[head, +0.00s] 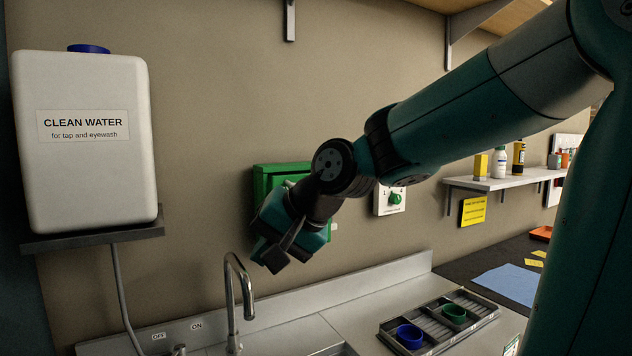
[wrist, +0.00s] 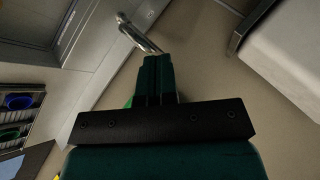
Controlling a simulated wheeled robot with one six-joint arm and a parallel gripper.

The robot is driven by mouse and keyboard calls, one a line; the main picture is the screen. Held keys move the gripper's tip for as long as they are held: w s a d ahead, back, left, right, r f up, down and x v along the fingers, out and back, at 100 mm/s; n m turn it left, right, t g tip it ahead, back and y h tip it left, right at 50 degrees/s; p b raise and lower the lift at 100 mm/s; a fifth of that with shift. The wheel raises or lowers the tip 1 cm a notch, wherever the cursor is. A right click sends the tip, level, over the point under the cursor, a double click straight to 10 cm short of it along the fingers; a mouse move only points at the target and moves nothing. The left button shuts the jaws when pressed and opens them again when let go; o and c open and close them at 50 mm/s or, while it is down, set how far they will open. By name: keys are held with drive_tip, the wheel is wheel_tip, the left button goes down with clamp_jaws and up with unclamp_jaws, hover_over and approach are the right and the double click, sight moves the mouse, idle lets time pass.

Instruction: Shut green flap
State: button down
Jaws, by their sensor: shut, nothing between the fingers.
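A green box (head: 266,178) is fixed to the back wall, left of the white dial plate. My gripper (head: 272,262) is shut and empty, in front of the box's lower part. In the wrist view its fingers (wrist: 156,62) are together, with a green sliver (wrist: 128,103) beside them. Contact with the flap cannot be told.
A metal tap (head: 238,290) stands below and left of my gripper. A white water tank (head: 85,175) is on a shelf at left. A white dial plate (head: 390,199) is right of the box. A tray (head: 385,337) with blue and green cups lies on the counter.

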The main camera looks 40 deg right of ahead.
drive_tip(key=d+r+m+t+h, duration=0.2)
drive_tip(key=d+r+m, duration=0.15)
drive_tip(key=d, duration=0.35)
drive_tip(key=w+d+r+m+t+h, duration=0.1)
drive_tip(key=d+r+m+h, duration=0.15)
drive_tip(key=d+m, duration=0.35)
drive_tip(key=d+r+m+t+h, duration=0.2)
drive_tip(key=d+r+m, duration=0.15)
drive_tip(key=d, duration=0.45)
drive_tip(key=r+p+x, duration=0.1)
drive_tip(key=p+x, duration=0.5)
drive_tip(key=x, duration=0.7)
drive_tip(key=shift+w+r, duration=0.2)
drive_tip(key=shift+w, duration=0.15)
drive_tip(key=shift+d, duration=0.1)
drive_tip(key=shift+w+d+r, duration=0.1)
drive_tip(key=shift+w+r, duration=0.1)
drive_tip(key=shift+w, duration=0.4)
drive_tip(key=shift+w+d+r, duration=0.15)
drive_tip(key=shift+w+r, duration=0.1)
drive_tip(key=shift+w, duration=0.3)
